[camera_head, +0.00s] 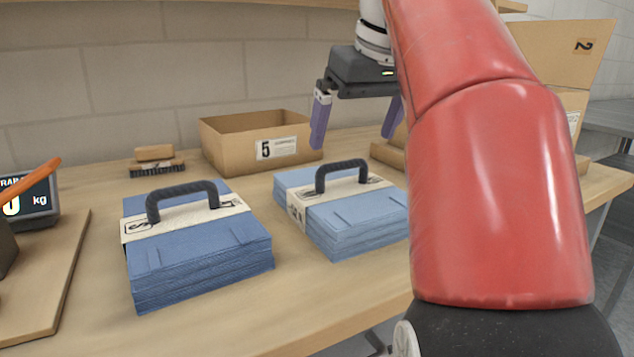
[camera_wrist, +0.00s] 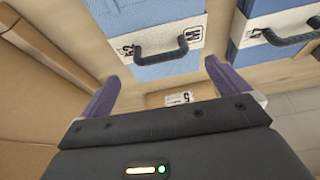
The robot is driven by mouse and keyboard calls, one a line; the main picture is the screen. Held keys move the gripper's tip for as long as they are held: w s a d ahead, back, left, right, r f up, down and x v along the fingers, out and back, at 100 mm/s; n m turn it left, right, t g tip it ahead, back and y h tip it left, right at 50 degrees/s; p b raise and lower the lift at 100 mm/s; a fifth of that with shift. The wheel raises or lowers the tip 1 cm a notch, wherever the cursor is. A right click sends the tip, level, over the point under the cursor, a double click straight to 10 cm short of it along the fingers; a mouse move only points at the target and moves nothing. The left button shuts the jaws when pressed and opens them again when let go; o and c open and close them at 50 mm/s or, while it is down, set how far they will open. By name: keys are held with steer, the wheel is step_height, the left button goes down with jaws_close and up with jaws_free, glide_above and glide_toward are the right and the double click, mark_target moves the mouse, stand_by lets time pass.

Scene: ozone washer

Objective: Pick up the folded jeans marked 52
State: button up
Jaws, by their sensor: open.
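Two folded jeans stacks with dark carry handles and pale paper bands lie on the table. The lighter blue stack (camera_head: 355,222) is in the middle of the head view; the darker blue stack (camera_head: 200,262) is to its left. Both bands carry black marks, but I cannot read a sure 52 on either. My gripper (camera_head: 355,135) is open and empty, with purple fingers, above and behind the lighter stack. In the wrist view my gripper (camera_wrist: 162,72) points toward the lighter stack (camera_wrist: 150,15), its handle (camera_wrist: 168,54) just beyond the fingertips. The darker stack (camera_wrist: 265,8) is at right.
An open cardboard box marked 5 (camera_head: 235,158) stands behind the stacks, with a brush (camera_head: 156,160) to its left. A scale display (camera_head: 28,200) and a wooden board (camera_head: 55,285) are at left. A box marked 2 (camera_head: 570,50) is at right, behind my arm.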

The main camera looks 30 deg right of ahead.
mark_target(344, 161)
steer(key=shift+w+f, duration=0.3)
steer(key=shift+f, duration=0.05)
steer(key=shift+w+f, duration=0.15)
steer(key=shift+f, duration=0.5)
steer(key=b+x, duration=0.1)
steer(key=x, duration=0.4)
steer(key=shift+w+f, duration=0.1)
steer(key=shift+w, duration=0.15)
steer(key=c, duration=1.6)
